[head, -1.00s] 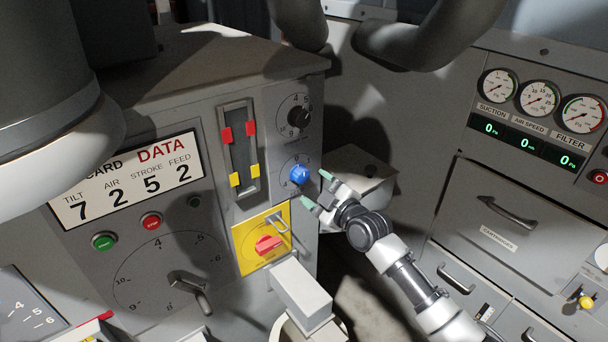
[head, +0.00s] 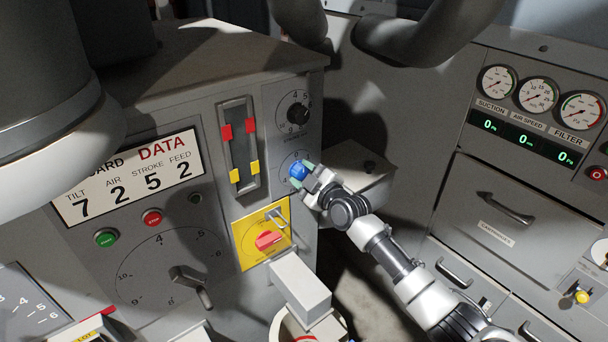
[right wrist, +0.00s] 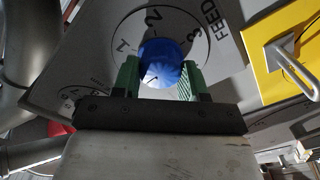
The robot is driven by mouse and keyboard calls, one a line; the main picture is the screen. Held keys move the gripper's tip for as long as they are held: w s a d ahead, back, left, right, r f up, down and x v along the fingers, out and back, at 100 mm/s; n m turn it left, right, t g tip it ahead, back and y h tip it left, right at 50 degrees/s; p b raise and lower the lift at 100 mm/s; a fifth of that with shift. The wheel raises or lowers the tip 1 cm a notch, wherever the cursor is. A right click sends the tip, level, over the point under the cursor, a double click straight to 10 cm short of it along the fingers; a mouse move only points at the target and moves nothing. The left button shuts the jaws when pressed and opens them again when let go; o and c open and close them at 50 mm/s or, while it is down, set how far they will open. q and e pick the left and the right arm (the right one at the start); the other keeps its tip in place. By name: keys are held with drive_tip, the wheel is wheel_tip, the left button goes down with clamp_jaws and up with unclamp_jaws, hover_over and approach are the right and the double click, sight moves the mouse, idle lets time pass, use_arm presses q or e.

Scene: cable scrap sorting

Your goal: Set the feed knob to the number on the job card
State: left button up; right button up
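The blue feed knob (head: 298,171) sits on a small numbered dial on the grey panel. My right gripper (head: 304,174) is at the knob, its green-padded fingers on opposite sides. In the right wrist view the fingers meet both sides of the knob (right wrist: 162,62), with no clear gap. The dial numbers 1, 2 and 3 and the word FEED show around it. I cannot tell for sure which number the knob points to. The job card (head: 130,178) reads tilt 7, air 2, stroke 5, feed 2. My left gripper is not in view.
A black knob (head: 298,113) is above the feed dial. A yellow plate with a red switch (head: 268,240) and metal handle is just below. A grey box (head: 300,285) juts out below.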

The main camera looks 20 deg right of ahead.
drive_tip(key=shift+c, duration=1)
